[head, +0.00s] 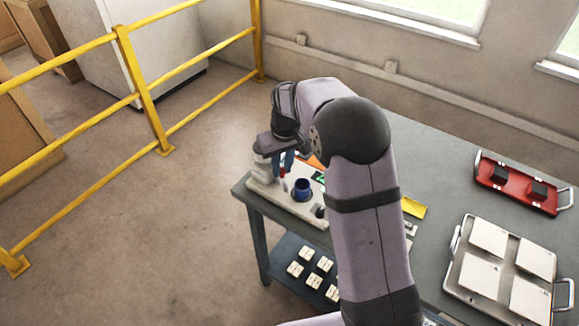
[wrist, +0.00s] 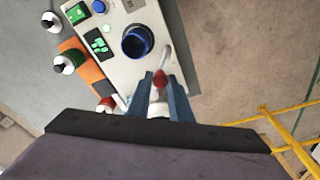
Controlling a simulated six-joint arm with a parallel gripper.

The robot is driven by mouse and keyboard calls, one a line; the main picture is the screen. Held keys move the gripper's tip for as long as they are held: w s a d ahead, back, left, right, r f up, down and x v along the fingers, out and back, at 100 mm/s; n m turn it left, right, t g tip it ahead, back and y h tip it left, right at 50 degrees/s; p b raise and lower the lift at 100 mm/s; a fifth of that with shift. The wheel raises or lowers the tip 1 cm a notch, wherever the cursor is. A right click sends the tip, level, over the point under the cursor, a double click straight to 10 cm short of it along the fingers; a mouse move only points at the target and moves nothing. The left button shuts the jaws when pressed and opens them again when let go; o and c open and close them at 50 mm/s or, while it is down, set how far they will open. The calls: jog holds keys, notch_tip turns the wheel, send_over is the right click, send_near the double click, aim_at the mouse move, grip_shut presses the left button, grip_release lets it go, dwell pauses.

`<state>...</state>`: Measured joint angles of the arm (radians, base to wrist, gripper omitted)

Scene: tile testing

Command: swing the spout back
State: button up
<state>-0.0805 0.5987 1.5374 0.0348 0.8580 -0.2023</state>
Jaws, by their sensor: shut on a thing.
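A pale benchtop tester (head: 268,192) stands at the table's left corner; its panel (wrist: 118,12) also shows in the wrist view. A dark blue cup (head: 303,187) sits on it, seen from above in the wrist view (wrist: 137,42). A thin pale curved spout (wrist: 166,56) with a red part (wrist: 160,78) at its lower end lies just right of the cup in the wrist view. My gripper (wrist: 162,92) has its blue fingers shut around the spout by the red part. In the head view my gripper (head: 284,163) is small and partly hidden by my wrist.
White-capped bottles (wrist: 65,64) and an orange item (wrist: 88,68) are beside the tester. A red tray (head: 480,183) and a metal tray (head: 459,295) with pale tiles are at the right. Yellow railing (head: 140,85) stands left, apart from the table.

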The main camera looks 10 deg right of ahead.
jog(key=shift+a, duration=0.45)
jog(key=shift+a+p, duration=0.3)
jog(key=shift+a, duration=0.25)
dwell(0.4)
jog(key=shift+a, duration=0.1)
jog(key=shift+w+a+p, duration=0.3)
jog(key=shift+a, duration=0.25)
jog(key=shift+w+a, duration=0.1)
jog(key=shift+a, duration=0.05)
jog(key=shift+w+a+p, duration=0.35)
jog(key=shift+a+p, duration=0.05)
dwell(0.6)
